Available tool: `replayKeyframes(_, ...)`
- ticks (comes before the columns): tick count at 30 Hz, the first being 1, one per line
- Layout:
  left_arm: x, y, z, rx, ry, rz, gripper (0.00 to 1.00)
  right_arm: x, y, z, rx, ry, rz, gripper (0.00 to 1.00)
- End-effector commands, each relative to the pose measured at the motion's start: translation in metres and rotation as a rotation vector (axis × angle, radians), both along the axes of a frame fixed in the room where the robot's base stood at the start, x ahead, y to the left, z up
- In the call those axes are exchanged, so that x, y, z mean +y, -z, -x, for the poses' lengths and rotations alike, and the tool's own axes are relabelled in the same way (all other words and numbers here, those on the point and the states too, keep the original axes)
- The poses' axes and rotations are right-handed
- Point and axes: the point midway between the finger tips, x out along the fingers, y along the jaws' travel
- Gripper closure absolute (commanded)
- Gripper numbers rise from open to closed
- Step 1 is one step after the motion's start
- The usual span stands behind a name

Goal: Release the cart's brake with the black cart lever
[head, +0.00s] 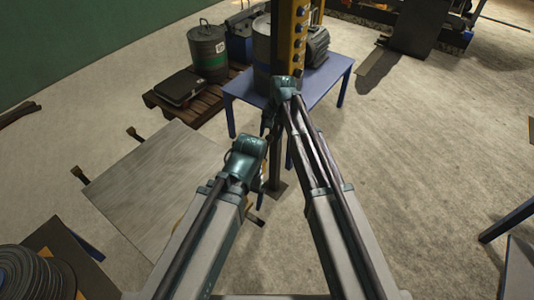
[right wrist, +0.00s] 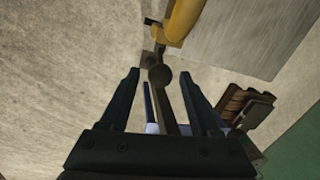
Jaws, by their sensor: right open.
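My right gripper (head: 269,128) hangs below its teal wrist in front of the blue table and the yellow column. In the right wrist view the right gripper (right wrist: 162,78) is open, its two dark fingers wide apart and empty. A dark bar with a round end (right wrist: 161,75) lies between the fingers in that view, below a yellow part (right wrist: 182,20). I cannot tell whether this bar is the black cart lever, or whether a finger touches it. My left arm ends in a teal wrist at picture centre; its fingers are not clear.
The yellow column (head: 291,35) stands at the blue table (head: 318,92). A wooden pallet (head: 190,105) carries a grey drum (head: 208,50) and a dark case (head: 182,87). A flat grey panel (head: 150,180) lies left of my arms. The floor at right is largely clear.

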Motion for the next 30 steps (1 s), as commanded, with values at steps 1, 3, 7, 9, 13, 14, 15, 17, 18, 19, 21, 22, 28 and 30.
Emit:
replayKeyframes(1,0.000,0.015,0.000,0.000,0.000,0.000,0.12,0.001,0.015,-0.001,0.000,-0.001,0.000,0.37)
replayKeyframes(3,0.000,0.024,0.000,0.000,0.000,0.000,0.12,0.003,0.024,-0.002,0.000,-0.001,0.000,0.37)
replayKeyframes(7,0.000,0.042,0.000,0.000,0.000,0.000,0.12,0.006,0.042,-0.003,0.000,-0.001,0.000,0.37)
replayKeyframes(9,0.000,0.052,0.000,0.000,0.000,0.000,0.12,0.007,0.052,-0.004,0.000,-0.001,0.000,0.37)
replayKeyframes(13,0.000,0.067,0.000,0.000,0.000,0.000,0.12,0.010,0.067,-0.005,0.000,0.000,0.000,0.37)
replayKeyframes(14,0.000,0.070,0.000,0.000,0.000,0.000,0.12,0.010,0.070,-0.005,0.000,0.000,0.000,0.37)
replayKeyframes(15,0.000,0.073,0.000,0.000,0.000,0.000,0.12,0.011,0.073,-0.005,0.000,0.000,0.000,0.37)
replayKeyframes(17,0.000,0.076,0.000,0.000,0.000,0.000,0.12,0.011,0.076,-0.005,0.000,0.000,0.000,0.37)
replayKeyframes(18,0.000,0.077,0.000,0.000,0.000,0.000,0.12,0.011,0.077,-0.005,0.000,0.000,0.000,0.37)
replayKeyframes(19,0.000,0.077,0.000,0.000,0.000,0.000,0.12,0.012,0.077,-0.006,0.000,0.001,0.000,0.37)
replayKeyframes(21,0.000,0.077,0.000,0.000,0.000,0.000,0.12,0.012,0.077,-0.006,0.000,0.001,0.000,0.37)
replayKeyframes(22,0.000,0.077,0.000,0.000,0.000,0.000,0.12,0.012,0.077,-0.006,0.000,0.001,0.000,0.37)
replayKeyframes(28,0.000,0.076,0.000,0.000,0.000,0.000,0.12,0.012,0.076,-0.005,0.000,0.000,0.000,0.40)
replayKeyframes(30,0.000,0.076,0.000,0.000,0.000,0.000,0.12,0.012,0.076,-0.005,0.000,0.000,0.000,0.53)
